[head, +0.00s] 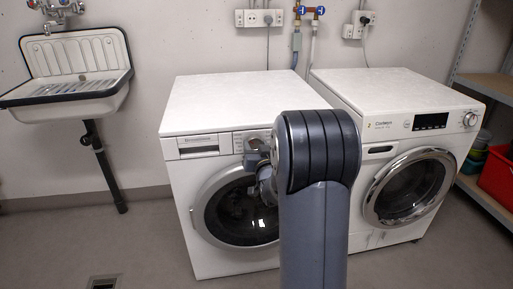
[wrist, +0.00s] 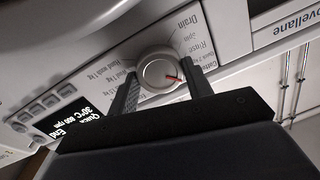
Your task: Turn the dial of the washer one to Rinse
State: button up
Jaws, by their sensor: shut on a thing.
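The washer (head: 225,107) on the left, which my gripper faces, has its control panel along the top front. Its round silver dial (wrist: 158,72) fills the middle of the wrist view. My gripper (wrist: 160,76) has one finger on each side of the dial and is shut on it. The dial's red mark points to the lower right, towards the right finger. Printed labels, including Drain, Spin and Rinse, curve above and right of the dial; the right finger hides part of the scale. In the head view my arm hides the dial.
The panel's display (wrist: 68,117) reads Quick, 30°C, 800 rpm and End, with several buttons (wrist: 45,102) beside it. A second washer (head: 395,95) stands close on the right. A sink (head: 70,70) hangs at the left. The floor in front is clear.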

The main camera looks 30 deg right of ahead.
jog(key=shift+n+b, duration=0.3)
jog(key=shift+b, duration=0.1)
jog(key=shift+f+n+b, duration=0.15)
jog(key=shift+n+b, duration=0.75)
jog(key=shift+b, duration=0.15)
jog(key=shift+n+b, duration=1.4)
jog(key=shift+n, duration=0.2)
jog(key=shift+r, duration=0.2)
jog(key=o, duration=1)
jog(key=shift+c, duration=0.2)
jog(key=shift+a, duration=0.1)
jog(key=p+v, duration=0.1)
jog(key=v, duration=1)
jog(key=shift+r, duration=0.15)
